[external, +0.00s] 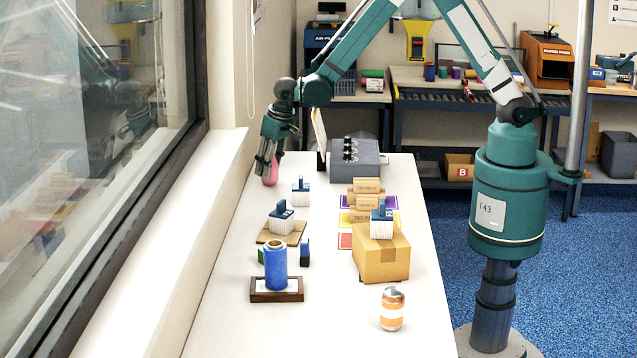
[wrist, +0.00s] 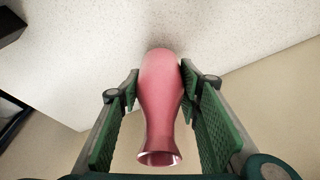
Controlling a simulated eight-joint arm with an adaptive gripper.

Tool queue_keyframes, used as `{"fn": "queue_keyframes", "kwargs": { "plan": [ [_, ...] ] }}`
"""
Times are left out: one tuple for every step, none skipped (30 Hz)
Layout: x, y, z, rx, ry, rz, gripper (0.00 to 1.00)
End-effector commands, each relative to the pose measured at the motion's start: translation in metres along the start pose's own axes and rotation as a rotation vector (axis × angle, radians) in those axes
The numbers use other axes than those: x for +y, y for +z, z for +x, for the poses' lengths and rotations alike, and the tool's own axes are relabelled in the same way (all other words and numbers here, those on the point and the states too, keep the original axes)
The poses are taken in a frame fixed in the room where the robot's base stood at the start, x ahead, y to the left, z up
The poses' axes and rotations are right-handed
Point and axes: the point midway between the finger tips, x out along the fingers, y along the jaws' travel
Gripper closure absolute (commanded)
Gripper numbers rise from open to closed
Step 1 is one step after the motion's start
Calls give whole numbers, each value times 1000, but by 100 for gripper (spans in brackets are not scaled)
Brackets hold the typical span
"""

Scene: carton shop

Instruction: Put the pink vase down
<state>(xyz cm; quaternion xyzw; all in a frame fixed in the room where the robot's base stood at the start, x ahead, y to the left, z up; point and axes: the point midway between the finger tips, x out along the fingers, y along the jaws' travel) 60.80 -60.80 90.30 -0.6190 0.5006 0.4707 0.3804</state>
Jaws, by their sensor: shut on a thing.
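The pink vase (wrist: 160,100) is between the green padded fingers of my gripper (wrist: 160,85) in the wrist view. Its flared mouth points toward the camera and its other end lies over the pale tabletop. In the external view the vase (external: 270,170) shows partly below my gripper (external: 268,158), at the far left of the white table (external: 225,300). My gripper is shut on it. The fingers hide part of the vase. I cannot tell whether its base touches the table.
A grey box (external: 368,160) stands right of my gripper. A white-and-blue brush (external: 301,190) is nearer the camera. A window ledge (external: 190,220) runs along the left.

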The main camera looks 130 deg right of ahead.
Motion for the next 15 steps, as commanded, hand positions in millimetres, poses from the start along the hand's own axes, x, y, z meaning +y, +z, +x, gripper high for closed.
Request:
{"fn": "queue_keyframes", "kwargs": {
  "plan": [
    [0,0,2,0,0,0,80],
    [0,1,3,0,0,0,80],
    [0,1,4,0,0,0,80],
    [0,1,3,0,0,0,63],
    [0,1,3,0,0,0,59],
    [0,1,3,0,0,0,53],
    [0,1,2,0,0,0,50],
    [0,1,2,0,0,0,50],
    [0,1,2,0,0,0,50],
    [0,1,2,0,0,0,50],
    [0,1,2,0,0,0,50],
    [0,1,2,0,0,0,50],
    [0,1,2,0,0,0,50],
    [0,1,2,0,0,0,50],
    [0,1,2,0,0,0,50]
  ]
}}
